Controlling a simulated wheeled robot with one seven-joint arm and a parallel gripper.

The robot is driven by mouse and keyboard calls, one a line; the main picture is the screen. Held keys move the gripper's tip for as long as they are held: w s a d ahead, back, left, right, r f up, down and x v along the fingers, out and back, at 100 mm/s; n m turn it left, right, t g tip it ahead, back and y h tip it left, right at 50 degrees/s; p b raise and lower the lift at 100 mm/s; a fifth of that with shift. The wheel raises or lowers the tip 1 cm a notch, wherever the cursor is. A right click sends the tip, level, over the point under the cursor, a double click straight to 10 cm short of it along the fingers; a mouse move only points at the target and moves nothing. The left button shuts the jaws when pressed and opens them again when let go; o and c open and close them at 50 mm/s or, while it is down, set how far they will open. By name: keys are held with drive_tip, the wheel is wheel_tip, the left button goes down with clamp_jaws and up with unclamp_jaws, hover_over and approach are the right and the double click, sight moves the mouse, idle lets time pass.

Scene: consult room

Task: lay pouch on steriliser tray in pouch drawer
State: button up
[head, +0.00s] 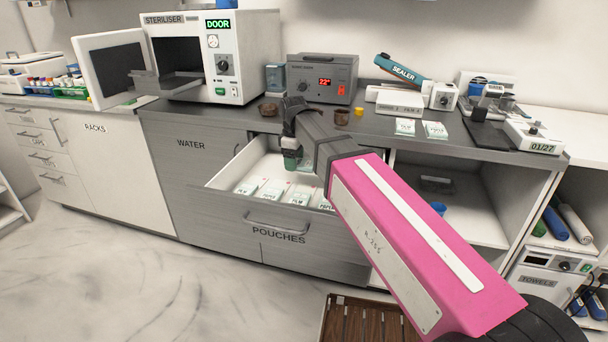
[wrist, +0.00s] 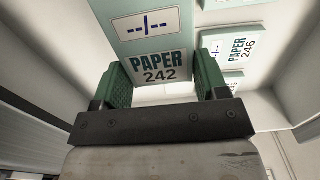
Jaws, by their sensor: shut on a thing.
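My gripper (head: 292,162) reaches down into the open drawer labelled POUCHES (head: 275,217). In the wrist view, my gripper (wrist: 162,82) has its green fingers shut on a pouch marked PAPER 242 (wrist: 150,30), one on each side. In the head view I cannot make out the held pouch apart from the gripper. Several other pouches (head: 272,190) lie on the drawer floor. One marked PAPER 246 (wrist: 238,48) lies to the right of the held one in the wrist view. The steriliser (head: 240,55) stands on the counter, door open at left, its grey tray (head: 168,84) jutting from the chamber.
A grey unit with a red display (head: 322,78), brown pots and a sealer (head: 405,70) stand on the counter. Two pouches (head: 420,128) lie on the counter at right. An open cupboard (head: 440,195) is right of the drawer. A slatted wooden mat (head: 350,325) lies on the floor.

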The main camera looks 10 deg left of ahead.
hover_over(303, 178)
wheel_tip(303, 178, down, 4)
drive_tip(key=shift+w+r, duration=0.15)
drive_tip(key=shift+r, duration=0.1)
drive_tip(key=shift+f, duration=2)
drive_tip(key=shift+f, duration=0.1)
drive_tip(key=o, duration=0.6)
drive_tip(key=shift+o, duration=0.2)
wheel_tip(303, 178, up, 12)
